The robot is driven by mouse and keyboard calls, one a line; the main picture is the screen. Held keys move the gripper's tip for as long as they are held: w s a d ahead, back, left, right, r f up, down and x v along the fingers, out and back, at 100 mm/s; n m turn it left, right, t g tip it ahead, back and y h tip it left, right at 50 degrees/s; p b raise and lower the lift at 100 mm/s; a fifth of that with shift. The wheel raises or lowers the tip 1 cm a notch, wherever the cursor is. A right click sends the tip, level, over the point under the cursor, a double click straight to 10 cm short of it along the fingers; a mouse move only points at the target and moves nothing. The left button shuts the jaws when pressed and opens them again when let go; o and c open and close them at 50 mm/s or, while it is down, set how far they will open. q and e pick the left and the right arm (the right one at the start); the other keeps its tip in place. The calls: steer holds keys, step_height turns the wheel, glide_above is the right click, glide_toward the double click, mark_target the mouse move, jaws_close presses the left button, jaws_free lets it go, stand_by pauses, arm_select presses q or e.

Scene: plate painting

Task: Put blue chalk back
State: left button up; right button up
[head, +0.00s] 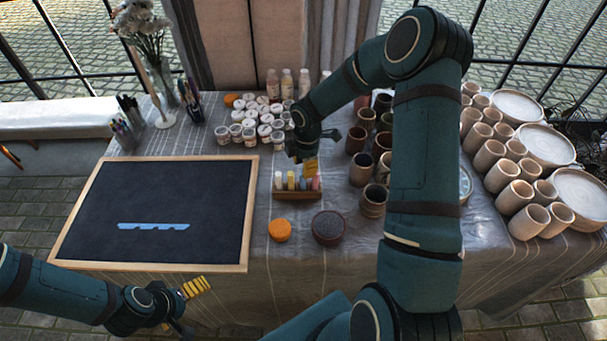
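A small wooden chalk box (298,195) stands on the table right of the blackboard. Several upright chalks show in it, among them white, yellow and reddish ones, with a bluish-grey one (301,184) near the middle. My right gripper (312,160) is just above and behind the box, pointing down. Its fingertips are partly hidden, and I cannot tell whether it holds a chalk. The blackboard (150,195) lies with a blue chalk mark (153,226) on it. My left gripper (190,307) is in front of the board's near edge, its fingers apart, with nothing visible between them.
Lidded paint jars (262,120) stand behind the box, and brown cups (355,140) stand close on its right. An orange round piece (280,230) and a dark round piece (328,228) lie in front. A flower vase (160,105) and pen holders are at the back left.

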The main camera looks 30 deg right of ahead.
step_height(320, 180, up, 5)
steer(key=shift+d+f, duration=0.1)
steer(key=s+a+f+m+y, duration=0.1)
steer(key=s+a+f+m, duration=0.2)
steer(key=a, duration=0.3)
steer(key=s+a+f+m+y, duration=0.1)
steer(key=s+a+f+m, duration=0.2)
steer(key=a, duration=0.4)
steer(key=s+a+f+m+t+y, duration=0.1)
steer(key=s+a+f+m, duration=0.2)
steer(key=a+m, duration=0.2)
steer(key=shift+s+a+y, duration=0.15)
steer(key=shift+a+y, duration=0.25)
steer(key=shift+a, duration=0.45)
steer(key=s+a+f+m+t, duration=0.1)
steer(key=s+a+f+m, duration=0.1)
steer(key=s+m, duration=0.4)
steer(key=shift+s+a+m+h, duration=0.3)
steer(key=shift+a+m, duration=0.05)
steer(key=shift+m, duration=0.35)
steer(key=shift+f, duration=0.1)
steer(key=shift+s+f+b, duration=0.2)
steer(key=shift+f+b, duration=0.4)
steer(key=shift+f, duration=0.25)
